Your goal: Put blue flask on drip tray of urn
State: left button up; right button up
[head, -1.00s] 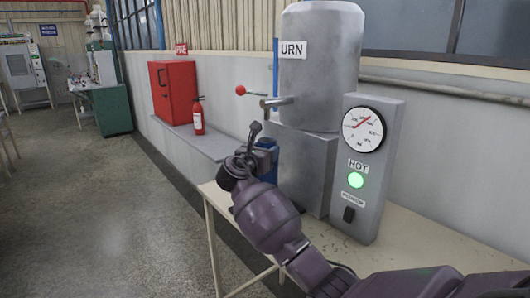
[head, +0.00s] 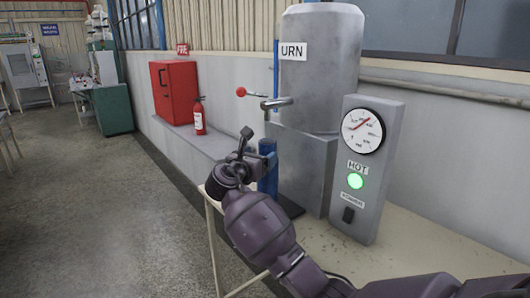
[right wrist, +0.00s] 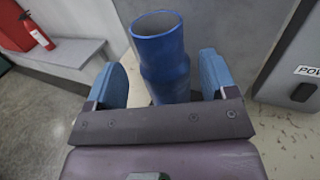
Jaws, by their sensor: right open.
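The blue flask (head: 267,178) stands upright below the spout of the grey urn (head: 318,75), at the dark drip tray (head: 291,206). My right gripper (head: 262,162) is beside the flask's upper part in the head view. In the right wrist view the open-topped flask (right wrist: 165,62) is between the two blue fingertips of my right gripper (right wrist: 160,80), with gaps on both sides. The gripper is open. The flask's base is hidden by my gripper in the wrist view, so its exact seat on the tray cannot be told. My left gripper is not in view.
A panel with a gauge (head: 363,131) and green light stands right of the urn. A red-knobbed lever (head: 241,91) sticks out left near the spout (head: 276,103). The pale table (head: 400,240) is clear at the front right. A red extinguisher (head: 198,118) stands on the ledge behind.

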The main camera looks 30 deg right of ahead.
jog(key=v, duration=0.7)
jog(key=shift+s+a+p, duration=0.2)
jog(key=shift+a+p, duration=0.15)
jog(key=w+a+m+t+y, duration=0.5)
jog(key=a+m+t+y, duration=0.2)
jog(key=m+t+y, duration=0.1)
jog(key=s+a+f+m+y, duration=0.3)
jog(key=s+f+m+y, duration=0.25)
jog(key=f, duration=0.45)
jog(key=s+d+f+m+g, duration=0.1)
jog(key=s+f+m, duration=0.2)
jog(key=s+f, duration=0.6)
jog(key=s+d+f+m+g+y, duration=0.1)
jog(key=s+d+f+m+g, duration=0.1)
jog(key=s+f, duration=0.7)
jog(key=s+d+f+m+g+y, duration=0.1)
jog(key=s+f+m, duration=0.3)
jog(key=s+f, duration=0.5)
jog(key=s+g, duration=0.1)
jog(key=s, duration=0.6)
jog(key=shift+s+d+f, duration=0.2)
jog(key=shift+d+f, duration=0.05)
jog(key=shift+d, duration=0.1)
